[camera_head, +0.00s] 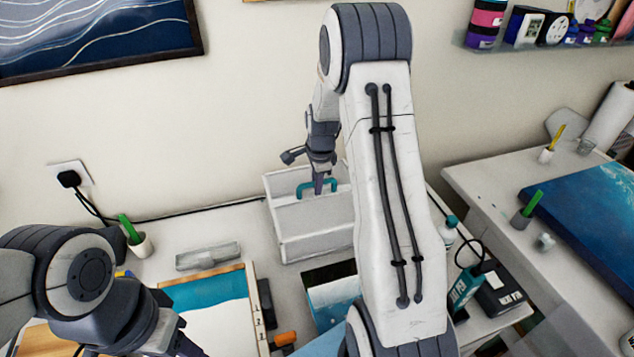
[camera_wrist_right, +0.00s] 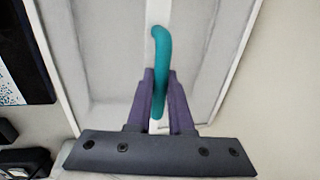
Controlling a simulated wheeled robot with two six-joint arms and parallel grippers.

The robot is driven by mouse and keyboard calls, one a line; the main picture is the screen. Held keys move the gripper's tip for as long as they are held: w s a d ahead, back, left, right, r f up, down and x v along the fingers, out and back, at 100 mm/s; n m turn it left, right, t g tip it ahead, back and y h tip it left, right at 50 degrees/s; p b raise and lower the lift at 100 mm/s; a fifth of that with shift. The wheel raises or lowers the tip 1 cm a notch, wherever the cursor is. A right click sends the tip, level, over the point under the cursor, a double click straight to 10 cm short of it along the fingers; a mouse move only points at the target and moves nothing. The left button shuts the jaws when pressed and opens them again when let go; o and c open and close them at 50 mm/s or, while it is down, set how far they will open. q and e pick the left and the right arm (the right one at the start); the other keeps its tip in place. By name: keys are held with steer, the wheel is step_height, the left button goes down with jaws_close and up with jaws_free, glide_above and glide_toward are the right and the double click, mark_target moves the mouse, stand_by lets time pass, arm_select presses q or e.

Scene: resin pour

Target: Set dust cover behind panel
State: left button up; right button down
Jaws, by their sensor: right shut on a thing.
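The dust cover (camera_head: 297,247) is a pale grey-white, box-like cover with a teal handle (camera_head: 304,190) on top. It is at the back of the table near the wall, behind the panels. I cannot tell whether it rests on the table. My right gripper (camera_head: 318,185) is shut on the teal handle. In the right wrist view, the purple fingers (camera_wrist_right: 159,100) stand on both sides of the handle (camera_wrist_right: 159,60), above the cover (camera_wrist_right: 100,60). A teal-and-white panel (camera_head: 215,312) lies in front to the left. My left gripper (camera_head: 180,345) is partly cut off at the bottom edge, its fingers unclear.
A second panel (camera_head: 332,295), dark and teal, lies in front of the cover, partly behind my right arm. A grey block (camera_head: 208,256) and a white cup (camera_head: 140,245) stand left. A bottle (camera_head: 449,230) and black box (camera_head: 498,290) are right. The wall is close behind.

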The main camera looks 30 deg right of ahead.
steer(key=shift+f, duration=0.2)
stand_by(0.3)
steer(key=c, duration=0.7)
jaws_free()
steer(key=shift+c, duration=0.2)
step_height(320, 180, up, 10)
steer(key=s+b, duration=0.2)
steer(key=shift+a+r, duration=0.2)
steer(key=shift+a, duration=0.1)
steer(key=s+a+r+n+y, duration=0.1)
steer(key=s+a+n, duration=0.4)
steer(key=a, duration=0.5)
steer(key=s+a+r+n, duration=0.1)
steer(key=s+a+n, duration=0.2)
steer(key=a+n, duration=0.55)
steer(key=s+a+f+n+g, duration=0.1)
steer(key=s+a+n, duration=0.4)
steer(key=s, duration=0.5)
steer(key=s+a+f+n+g, duration=0.1)
steer(key=s+a+n, duration=0.5)
steer(key=s+n, duration=0.4)
steer(key=shift+y, duration=0.3)
